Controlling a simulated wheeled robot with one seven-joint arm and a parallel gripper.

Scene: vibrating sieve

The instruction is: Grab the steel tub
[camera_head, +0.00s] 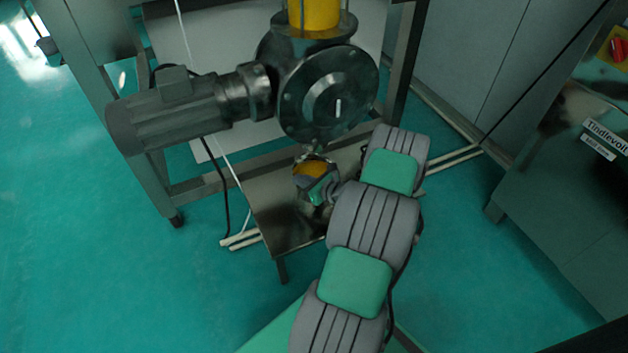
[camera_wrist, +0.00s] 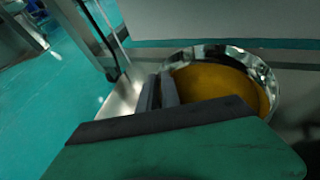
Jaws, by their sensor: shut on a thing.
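The steel tub (camera_wrist: 268,76) is a round, shiny metal vessel with orange-yellow contents, seen at the right of the wrist view. In the head view the tub (camera_head: 313,160) shows small below the round flange of the machine, partly hidden by my gripper. My gripper (camera_head: 322,186) is at the tub's near side. In the wrist view the fingers of my gripper (camera_wrist: 160,92) are close together at the tub's left edge, shut on its wall. The tub's lower part is hidden behind my gripper.
A low steel shelf (camera_head: 285,215) lies under the tub. The machine's motor (camera_head: 165,112) and round flange (camera_head: 330,95) hang close above. Metal frame legs (camera_head: 405,60) stand on both sides. A steel cabinet (camera_head: 570,190) is at the right. Green floor is free at the left.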

